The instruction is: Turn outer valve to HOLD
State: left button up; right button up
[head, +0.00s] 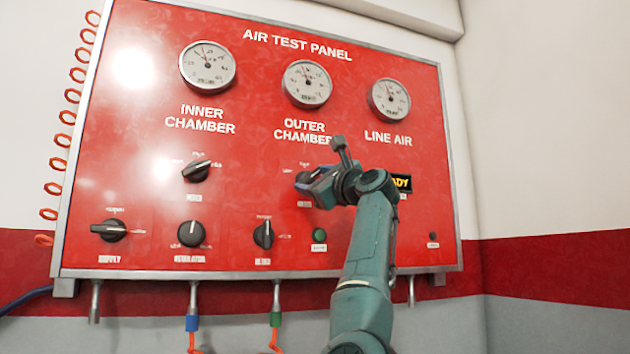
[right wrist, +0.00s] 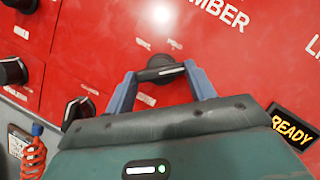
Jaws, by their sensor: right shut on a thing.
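The red air test panel (head: 250,120) hangs on the wall in the head view. Its outer valve is a black knob (right wrist: 160,68) below the OUTER CHAMBER gauge (head: 306,84). My right gripper (head: 308,180) reaches up to this knob. In the right wrist view its two blue-grey fingers (right wrist: 160,76) stand on either side of the knob and are shut on its black handle. The gripper hides much of the knob in the head view. The labels around the knob are too small and blurred to read. My left gripper is not in view.
The inner valve knob (head: 196,171) is to the left. The supply (head: 108,231), regulator (head: 191,234) and another knob (head: 263,234) line the lower row. A green button (head: 319,235) is just below my gripper. A yellow-lettered READY display (right wrist: 293,128) is to the right.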

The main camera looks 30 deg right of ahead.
jog(key=n, duration=0.2)
jog(key=n+g+y, duration=0.1)
jog(key=n, duration=0.1)
jog(key=n+g+y, duration=0.1)
jog(key=n, duration=0.1)
jog(key=shift+s+d+r, duration=0.1)
jog(key=shift+d+r, duration=0.05)
jog(key=shift+r, duration=0.1)
jog(key=shift+s+r+n+g, duration=0.1)
jog(key=shift+r+n+g, duration=0.15)
jog(key=shift+n, duration=0.85)
jog(key=shift+r+n+g, duration=0.1)
jog(key=shift+n+g, duration=0.25)
jog(key=shift+n, duration=0.75)
jog(key=shift+f+n, duration=0.3)
jog(key=o, duration=1)
